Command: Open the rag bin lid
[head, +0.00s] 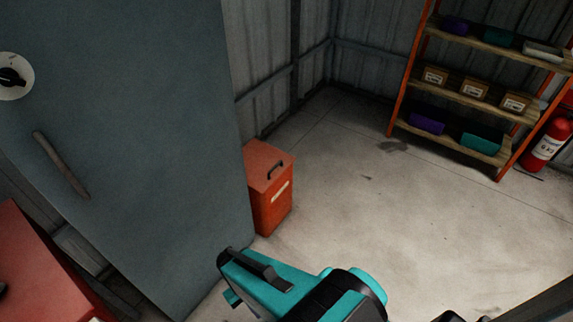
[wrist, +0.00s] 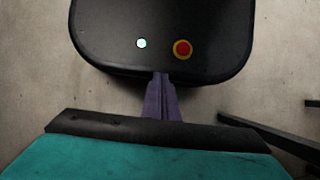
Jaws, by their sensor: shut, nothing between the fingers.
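The rag bin (head: 272,208) is a small orange-red box on the floor, just right of the tall grey cabinet, with a pale label on its front. Its lid (head: 262,157) lies flat and closed on top, with a dark bar handle (head: 275,170) near its right side. My gripper (wrist: 161,80) shows in the wrist view as two purple fingers pressed together, with nothing between them. In the head view only teal and black arm parts show at the bottom, apart from the bin; the fingers cannot be made out there. The bin is not in the wrist view.
The tall grey cabinet (head: 130,140) with a long handle stands left of the bin. A red surface (head: 40,265) is at the lower left. A shelf rack (head: 470,101) with boxes and trays and a fire extinguisher (head: 546,146) are at the right. The floor (head: 370,215) between is clear.

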